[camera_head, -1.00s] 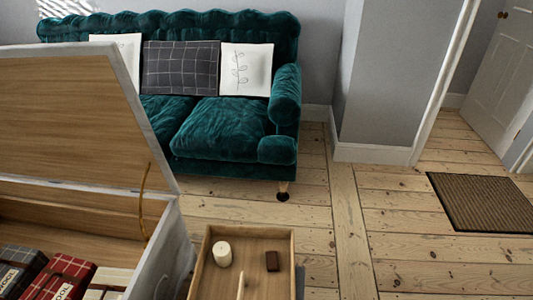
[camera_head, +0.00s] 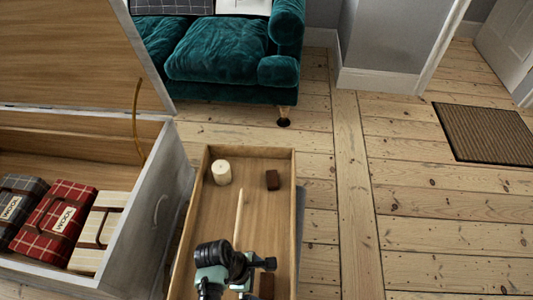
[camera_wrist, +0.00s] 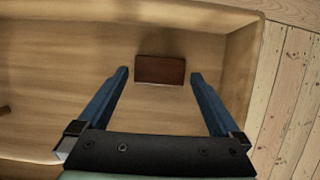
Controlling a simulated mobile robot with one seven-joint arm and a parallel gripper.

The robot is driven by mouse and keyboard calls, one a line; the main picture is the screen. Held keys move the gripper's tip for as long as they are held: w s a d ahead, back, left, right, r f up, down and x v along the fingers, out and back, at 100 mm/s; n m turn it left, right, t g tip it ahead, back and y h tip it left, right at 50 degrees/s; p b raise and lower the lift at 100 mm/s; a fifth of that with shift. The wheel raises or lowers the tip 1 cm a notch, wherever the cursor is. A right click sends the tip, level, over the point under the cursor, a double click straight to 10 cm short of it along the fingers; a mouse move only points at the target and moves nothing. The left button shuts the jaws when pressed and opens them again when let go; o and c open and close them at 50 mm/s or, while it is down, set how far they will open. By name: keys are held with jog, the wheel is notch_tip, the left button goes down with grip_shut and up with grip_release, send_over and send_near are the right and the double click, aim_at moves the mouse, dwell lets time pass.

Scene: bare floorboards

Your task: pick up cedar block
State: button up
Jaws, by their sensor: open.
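A small dark brown block (camera_wrist: 159,69) lies on the floor of a wooden tray (camera_wrist: 90,35) in the wrist view. My gripper (camera_wrist: 160,76) is open, with its two blue fingers apart on either side of the block in the picture; contact does not show. In the head view, one brown block (camera_head: 272,180) lies near the tray's far right corner. Another brown block (camera_head: 266,285) lies near the right wall, beside my arm and partly hidden. I cannot tell which of these the wrist view shows, or which is cedar.
The tray (camera_head: 291,210) also holds a cream cylinder (camera_head: 221,172) and a pale thin stick (camera_head: 239,215). An open chest (camera_head: 160,190) with folded blankets stands at its left. A green sofa (camera_head: 220,50) is behind. Bare floorboards (camera_head: 430,230) lie to the right.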

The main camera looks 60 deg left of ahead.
jog(key=shift+x, duration=1.05)
jog(key=c, duration=1.1)
